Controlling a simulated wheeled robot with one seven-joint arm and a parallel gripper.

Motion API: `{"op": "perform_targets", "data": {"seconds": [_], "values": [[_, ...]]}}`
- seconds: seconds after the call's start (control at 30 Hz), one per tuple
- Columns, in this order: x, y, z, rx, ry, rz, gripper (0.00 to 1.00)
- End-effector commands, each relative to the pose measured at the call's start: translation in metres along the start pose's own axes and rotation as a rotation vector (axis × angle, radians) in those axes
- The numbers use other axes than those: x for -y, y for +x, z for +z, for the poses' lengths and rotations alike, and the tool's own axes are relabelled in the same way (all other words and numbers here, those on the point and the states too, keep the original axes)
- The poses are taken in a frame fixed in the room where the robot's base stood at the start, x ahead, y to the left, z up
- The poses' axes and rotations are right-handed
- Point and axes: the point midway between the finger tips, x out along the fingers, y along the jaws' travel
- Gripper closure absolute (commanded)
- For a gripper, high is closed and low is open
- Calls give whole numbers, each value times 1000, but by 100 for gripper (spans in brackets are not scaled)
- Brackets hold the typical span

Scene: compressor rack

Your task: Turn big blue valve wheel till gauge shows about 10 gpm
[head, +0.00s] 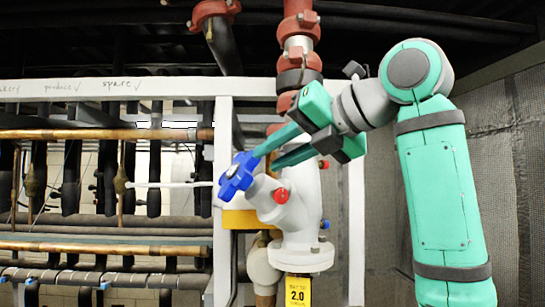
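The blue valve wheel (237,176) is a lobed handwheel on the angled neck of a white valve body (300,225). My gripper (264,160) reaches in from the upper right, its two long teal fingers pointing down-left towards the wheel. The upper fingertip is at the wheel's upper right edge; I cannot tell whether it touches. The lower finger ends close to the valve neck, with a gap between the fingers.
A red cap (281,195) sits on the valve close to the wheel. Red-clamped piping (299,25) rises above it. A white upright (222,200) stands just left. Copper pipes (100,134) and dark hoses fill the rack at left. A mesh panel (510,160) stands at right.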

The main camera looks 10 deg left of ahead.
Motion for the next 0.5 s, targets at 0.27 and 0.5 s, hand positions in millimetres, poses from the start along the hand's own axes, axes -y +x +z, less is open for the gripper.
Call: {"op": "perform_targets", "data": {"seconds": [0.27, 0.5], "values": [[0, 1, 0, 0, 260, 0, 75], [-2, 2, -1, 0, 747, 2, 75]]}}
